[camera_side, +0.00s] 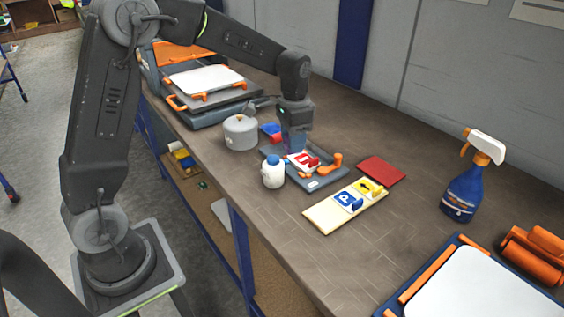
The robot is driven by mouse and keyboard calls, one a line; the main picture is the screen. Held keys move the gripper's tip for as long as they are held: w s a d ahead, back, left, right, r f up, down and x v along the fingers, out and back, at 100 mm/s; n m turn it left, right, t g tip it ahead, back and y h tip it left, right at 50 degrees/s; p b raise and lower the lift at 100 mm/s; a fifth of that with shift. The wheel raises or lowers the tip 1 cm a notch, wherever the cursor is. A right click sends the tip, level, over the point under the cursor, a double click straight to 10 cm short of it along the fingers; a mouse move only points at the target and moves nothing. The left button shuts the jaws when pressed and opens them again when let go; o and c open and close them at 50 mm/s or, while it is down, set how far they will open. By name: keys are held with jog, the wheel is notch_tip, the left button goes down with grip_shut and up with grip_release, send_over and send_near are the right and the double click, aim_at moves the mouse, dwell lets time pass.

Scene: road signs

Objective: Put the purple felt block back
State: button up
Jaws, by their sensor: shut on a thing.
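My gripper (294,117) points down over the back left part of a grey tray (325,181). It is shut on the purple felt block (294,139), which shows as a small purple patch right under the jaws. The fingertips are small and hard to make out. I cannot tell whether the block touches the tray or hangs just above it. The tray also holds a red and white sign piece (303,160) and an orange handled piece (332,163).
A white bottle with a blue cap (273,174) and a grey pot (240,132) stand close left. A cream board (322,214) with blue and yellow signs lies in front, a red pad (381,170) to the right. A spray bottle (465,188) stands farther right. Bare bench lies between.

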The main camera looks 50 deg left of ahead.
jog(key=s+a+n, duration=0.1)
jog(key=s+a, duration=0.3)
jog(key=a, duration=0.3)
jog(key=s+a+f+n, duration=0.1)
jog(key=s+a, duration=0.2)
jog(key=a, duration=0.4)
jog(key=s+a+n, duration=0.1)
jog(key=s+a, duration=0.3)
jog(key=a, duration=0.4)
send_over(256, 162)
notch_tip(256, 162, down, 7)
jog(key=shift+r, duration=0.1)
jog(key=shift+f, duration=2.1)
jog(key=shift+f, duration=0.15)
jog(key=o, duration=0.8)
jog(key=shift+o, duration=0.2)
